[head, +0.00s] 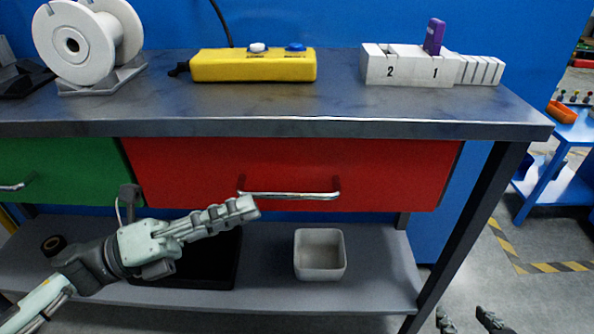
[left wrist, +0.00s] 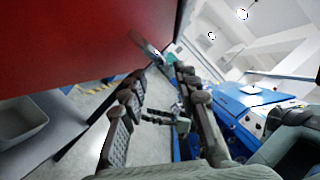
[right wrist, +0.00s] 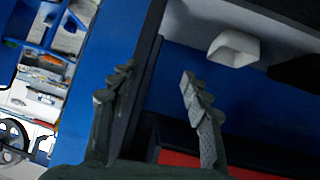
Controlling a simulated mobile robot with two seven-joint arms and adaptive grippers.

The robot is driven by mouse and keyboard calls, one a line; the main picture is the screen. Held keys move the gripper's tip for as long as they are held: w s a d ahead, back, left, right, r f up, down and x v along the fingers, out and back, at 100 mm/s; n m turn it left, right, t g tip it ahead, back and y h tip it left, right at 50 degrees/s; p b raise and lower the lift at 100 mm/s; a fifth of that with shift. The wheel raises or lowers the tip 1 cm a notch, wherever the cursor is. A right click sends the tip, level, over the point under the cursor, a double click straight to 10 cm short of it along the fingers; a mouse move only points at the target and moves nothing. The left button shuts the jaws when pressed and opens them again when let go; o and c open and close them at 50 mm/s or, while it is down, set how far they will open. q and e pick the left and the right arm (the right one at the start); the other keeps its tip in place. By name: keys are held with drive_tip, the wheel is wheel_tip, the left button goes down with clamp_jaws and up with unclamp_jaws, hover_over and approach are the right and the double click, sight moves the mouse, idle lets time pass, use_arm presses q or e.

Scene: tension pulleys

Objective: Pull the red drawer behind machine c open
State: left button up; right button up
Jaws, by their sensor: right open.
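The red drawer (head: 390,170) sits under the grey workbench top, its front flush and shut. Its silver bar handle (head: 295,195) runs along the lower middle. My left gripper (head: 248,208) is in front of the drawer, by the handle's left end. In the left wrist view its fingers (left wrist: 160,80) are spread apart, and the handle (left wrist: 148,46) shows just beyond the tips, beside the red front (left wrist: 80,40). Whether they touch it I cannot tell. My right gripper (head: 463,320) is low at the bottom right, open and empty, away from the drawer. No machine label is readable.
A green drawer (head: 60,170) is to the left. Below, a shelf (head: 385,270) holds a white bin (head: 320,255) and a black tray (head: 210,268). The bench leg (head: 465,230) stands between the drawer and my right gripper. On top are a yellow button box (head: 250,67) and a white numbered block (head: 405,68).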

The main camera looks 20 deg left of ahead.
sight(286, 192)
use_arm(q)
drive_tip(key=x, duration=0.6)
drive_tip(key=shift+d+r+p, duration=0.2)
drive_tip(key=shift+d+p, duration=0.15)
drive_tip(key=shift+d, duration=0.05)
drive_tip(key=shift+w+d, duration=0.25)
use_arm(e)
drive_tip(key=shift+g+h, duration=0.5)
drive_tip(key=shift+g, duration=0.4)
drive_tip(key=shift+s+d+f, duration=1.1)
drive_tip(key=shift+s+d, duration=0.1)
use_arm(q)
drive_tip(key=shift+c, duration=0.6)
clamp_jaws()
